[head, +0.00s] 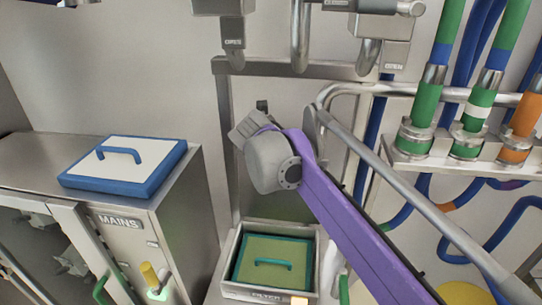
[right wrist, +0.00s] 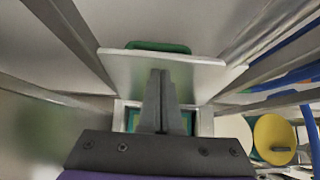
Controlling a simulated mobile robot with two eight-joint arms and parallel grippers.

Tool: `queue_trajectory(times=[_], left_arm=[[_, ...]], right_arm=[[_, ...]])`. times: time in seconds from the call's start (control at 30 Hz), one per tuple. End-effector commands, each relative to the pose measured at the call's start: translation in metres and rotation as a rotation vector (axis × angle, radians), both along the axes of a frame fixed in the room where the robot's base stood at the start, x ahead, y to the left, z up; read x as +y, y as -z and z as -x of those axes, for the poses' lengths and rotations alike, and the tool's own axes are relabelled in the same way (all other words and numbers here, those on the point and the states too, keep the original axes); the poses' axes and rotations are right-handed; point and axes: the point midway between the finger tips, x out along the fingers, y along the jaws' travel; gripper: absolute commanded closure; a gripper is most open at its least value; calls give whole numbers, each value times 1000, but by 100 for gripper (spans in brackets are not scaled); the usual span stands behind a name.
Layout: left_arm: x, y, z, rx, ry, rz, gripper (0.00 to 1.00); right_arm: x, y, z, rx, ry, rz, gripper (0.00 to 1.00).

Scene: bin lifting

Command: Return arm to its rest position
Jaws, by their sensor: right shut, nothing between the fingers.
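My right arm, purple with a grey joint, reaches in from the lower right of the head view and ends in front of the back wall. In the right wrist view, my right gripper (right wrist: 160,75) has its two dark fingers together, with nothing between them. Its fingertips overlap a pale panel (right wrist: 195,68) with a green handle (right wrist: 160,46); I cannot tell the gap between them. In the head view the arm's end stands above and apart from the green-rimmed lid (head: 290,262). My left gripper is not in view.
A steel cabinet (head: 175,215) marked MAINS stands at left with a blue-edged white lid (head: 125,165) on top. The green-rimmed lid sits in a metal bin (head: 234,237). A metal rail (head: 400,185) runs beside my arm. Coloured pipes (head: 427,105) line the right.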

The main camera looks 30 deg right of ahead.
Motion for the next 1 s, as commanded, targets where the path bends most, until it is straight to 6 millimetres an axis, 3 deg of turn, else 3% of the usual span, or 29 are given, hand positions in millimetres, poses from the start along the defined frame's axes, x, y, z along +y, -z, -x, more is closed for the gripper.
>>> queue_trajectory(times=[0.3,0.57,0.77,1.0], left_arm=[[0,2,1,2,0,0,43],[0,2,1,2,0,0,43],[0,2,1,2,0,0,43],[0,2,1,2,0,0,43]], right_arm=[[21,-33,31,0,-1,1,100],[23,-35,36,-5,10,-10,100],[28,-6,60,-84,186,-217,100],[41,64,116,-241,625,-677,100]])
